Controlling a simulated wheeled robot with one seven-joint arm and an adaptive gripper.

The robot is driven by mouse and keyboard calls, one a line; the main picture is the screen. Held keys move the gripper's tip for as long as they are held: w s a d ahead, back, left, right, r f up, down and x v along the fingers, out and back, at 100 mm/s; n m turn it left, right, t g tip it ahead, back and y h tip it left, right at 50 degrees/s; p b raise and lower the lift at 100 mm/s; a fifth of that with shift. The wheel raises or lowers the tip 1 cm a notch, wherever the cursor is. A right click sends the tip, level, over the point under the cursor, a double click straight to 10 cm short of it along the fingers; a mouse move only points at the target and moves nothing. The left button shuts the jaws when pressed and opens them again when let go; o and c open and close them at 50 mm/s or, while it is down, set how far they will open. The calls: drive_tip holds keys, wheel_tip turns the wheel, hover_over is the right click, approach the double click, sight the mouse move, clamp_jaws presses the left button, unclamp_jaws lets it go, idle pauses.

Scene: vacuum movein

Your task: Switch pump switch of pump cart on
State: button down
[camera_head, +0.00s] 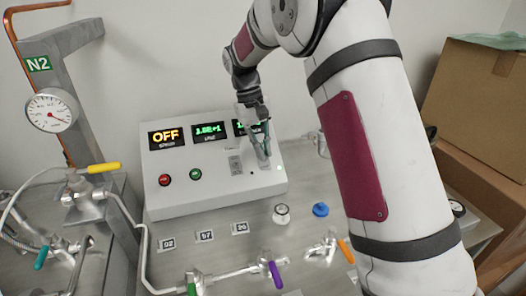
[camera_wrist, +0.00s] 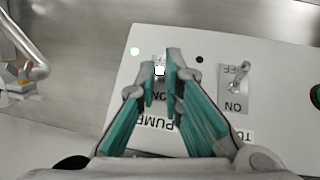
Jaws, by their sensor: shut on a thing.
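The pump switch (camera_wrist: 160,71) is a small toggle on a grey plate, with an ON mark and a PUMP label seen upside down in the wrist view. My gripper (camera_wrist: 161,70) has its teal-padded fingers closed about the toggle's tip, and they partly cover the plate and label. In the head view my gripper (camera_head: 262,152) reaches down to the right part of the white control box (camera_head: 215,195) and hides the pump switch. A second toggle (camera_wrist: 236,78) stands beside it, free of the fingers. A pale lit dot (camera_wrist: 134,50) shows near the pump switch.
The box has an OFF display (camera_head: 166,136), a green-number display (camera_head: 209,131), a red button (camera_head: 165,180) and a green button (camera_head: 195,174). Valves with coloured handles, like the purple one (camera_head: 274,274), stand in front. A gauge (camera_head: 50,111) is left, cardboard boxes (camera_head: 480,95) right.

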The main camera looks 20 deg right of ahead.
idle(0.3)
drive_tip(key=c, duration=1.7)
unclamp_jaws()
drive_tip(key=shift+r, duration=0.1)
drive_tip(key=v, duration=1.1)
drive_tip(key=shift+w+a+r, duration=0.1)
drive_tip(key=shift+w+r, duration=0.05)
drive_tip(key=shift+r, duration=0.2)
